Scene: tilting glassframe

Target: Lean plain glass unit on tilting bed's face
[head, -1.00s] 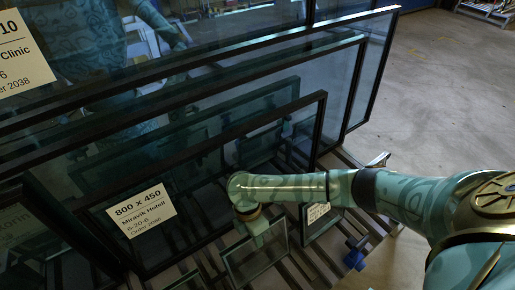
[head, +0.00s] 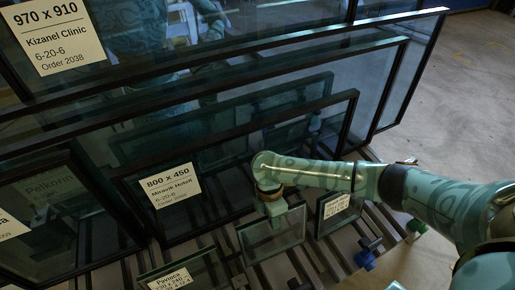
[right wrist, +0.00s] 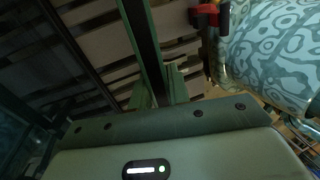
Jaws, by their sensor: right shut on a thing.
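My right gripper (head: 276,209) is shut on the top edge of a small plain glass unit (head: 272,240), a clear pane with a dark border and no visible label. The pane hangs upright or slightly tilted over grey slats (head: 300,268); whether its lower edge touches them I cannot tell. In the right wrist view, the unit's dark edge (right wrist: 143,40) runs up from between the fingers (right wrist: 158,92). I cannot tell for certain which surface is the tilting bed's face. My left gripper is not in view.
A small labelled unit (head: 338,208) stands just right of the held pane. Another labelled unit (head: 178,274) is at the lower left. Large dark-framed units, one labelled 800 x 450 (head: 172,185), stand close behind.

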